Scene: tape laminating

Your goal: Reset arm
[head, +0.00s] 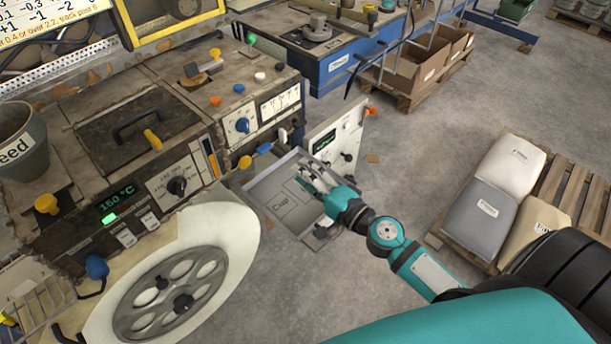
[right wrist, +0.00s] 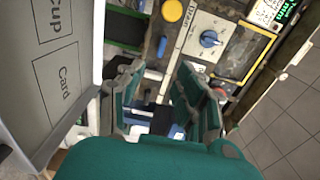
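My right arm (head: 415,270) reaches in from the lower right in the head view. Its gripper (head: 312,178) is over the right part of a grey tray (head: 262,192) marked "Cup". In the right wrist view the two fingers of this gripper (right wrist: 162,80) stand apart with nothing seen between them. The tray (right wrist: 85,40) shows at the left of that view, with "Cup" and "Card" outlines and no object on the visible part. My left gripper is in neither view.
A machine with a green display (head: 117,197), knobs and a large wheel (head: 172,292) fills the left. A blue bench (head: 345,65) stands behind. A pallet with several sacks (head: 510,165) is at the right. Open floor (head: 440,130) lies between.

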